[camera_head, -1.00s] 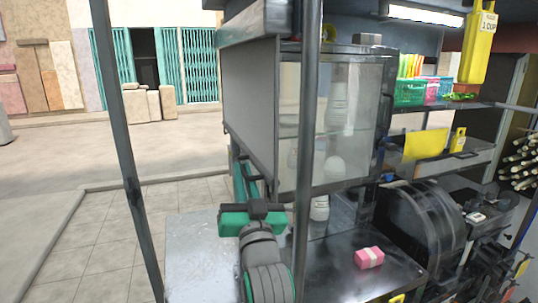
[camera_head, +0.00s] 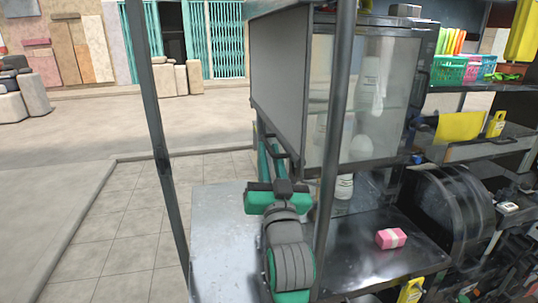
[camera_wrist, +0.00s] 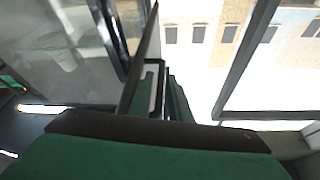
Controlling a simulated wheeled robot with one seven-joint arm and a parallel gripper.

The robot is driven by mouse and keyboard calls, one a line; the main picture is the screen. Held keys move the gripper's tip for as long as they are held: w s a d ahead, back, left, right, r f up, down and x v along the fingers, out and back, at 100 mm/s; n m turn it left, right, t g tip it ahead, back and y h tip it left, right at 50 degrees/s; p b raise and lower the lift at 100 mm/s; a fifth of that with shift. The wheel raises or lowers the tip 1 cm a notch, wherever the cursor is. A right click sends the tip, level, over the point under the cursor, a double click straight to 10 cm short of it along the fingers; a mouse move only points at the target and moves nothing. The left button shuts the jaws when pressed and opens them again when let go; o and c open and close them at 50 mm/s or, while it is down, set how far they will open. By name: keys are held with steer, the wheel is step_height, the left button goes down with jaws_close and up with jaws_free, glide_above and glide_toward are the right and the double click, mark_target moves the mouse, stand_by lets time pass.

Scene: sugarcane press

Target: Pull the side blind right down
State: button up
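The side blind (camera_head: 280,75) is a flat grey panel hanging along the left side of the stall, partly down. Its lower edge stands well above the metal counter. My gripper (camera_head: 268,158) is at this lower edge, its green fingers close together with a dark handle bar between them. In the wrist view, a thin dark edge and bar (camera_wrist: 145,62) run up between the fingers, beside a green finger (camera_wrist: 180,100). The gripper appears shut on the blind's handle. The exact contact is partly hidden by the dark parts.
A metal counter (camera_head: 222,235) lies below, with a pink block (camera_head: 391,238) on it. A glass cabinet (camera_head: 365,95) stands right of the blind. Thin dark posts (camera_head: 158,130) rise left and right of my arm. Paved floor (camera_head: 115,225) is open at left.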

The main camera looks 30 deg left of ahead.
steer(key=v, duration=1)
steer(key=shift+s+d+f, duration=0.15)
steer(key=shift+s+d, duration=0.05)
steer(key=shift+s, duration=0.05)
steer(key=shift+w, duration=0.1)
